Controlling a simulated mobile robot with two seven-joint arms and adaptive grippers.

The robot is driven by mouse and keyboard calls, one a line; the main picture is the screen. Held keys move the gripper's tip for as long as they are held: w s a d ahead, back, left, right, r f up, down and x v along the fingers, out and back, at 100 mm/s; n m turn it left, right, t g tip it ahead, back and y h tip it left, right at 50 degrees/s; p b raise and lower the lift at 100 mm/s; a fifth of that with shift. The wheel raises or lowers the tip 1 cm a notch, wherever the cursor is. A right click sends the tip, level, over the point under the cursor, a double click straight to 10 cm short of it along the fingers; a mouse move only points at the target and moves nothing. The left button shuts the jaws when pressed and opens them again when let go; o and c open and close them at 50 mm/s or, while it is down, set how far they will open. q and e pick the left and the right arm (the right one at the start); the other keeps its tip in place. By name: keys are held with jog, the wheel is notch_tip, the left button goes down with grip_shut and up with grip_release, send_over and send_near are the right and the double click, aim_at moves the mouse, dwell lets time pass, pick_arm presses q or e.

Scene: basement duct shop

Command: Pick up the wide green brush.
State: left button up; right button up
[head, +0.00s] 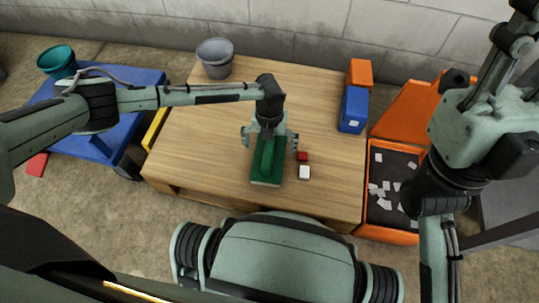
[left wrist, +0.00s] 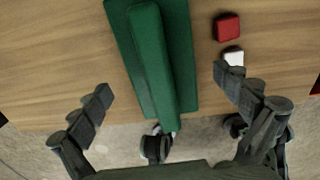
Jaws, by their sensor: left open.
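The wide green brush (head: 266,172) lies on the wooden table, a broad flat base with a raised bar along its top. It also shows in the left wrist view (left wrist: 150,60), running from the top edge to the table's edge. My left gripper (head: 268,138) is open above the brush, with one finger on each side of it. In the left wrist view the two fingers of the gripper (left wrist: 166,98) stand wide apart, and nothing is between them that they touch. The gripper hides the far end of the brush in the head view. My right gripper is out of view.
A red block (head: 302,156) and a white block (head: 304,172) lie just right of the brush. A grey bucket (head: 215,60), a blue box (head: 353,110) and an orange box (head: 360,72) stand farther back. The table's left part is clear.

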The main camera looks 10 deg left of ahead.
pick_arm(q)
notch_tip(320, 180, down, 5)
jog(key=shift+r+b, duration=0.15)
jog(key=shift+b, duration=0.65)
jog(key=shift+r, duration=0.1)
jog(key=c, duration=1.4)
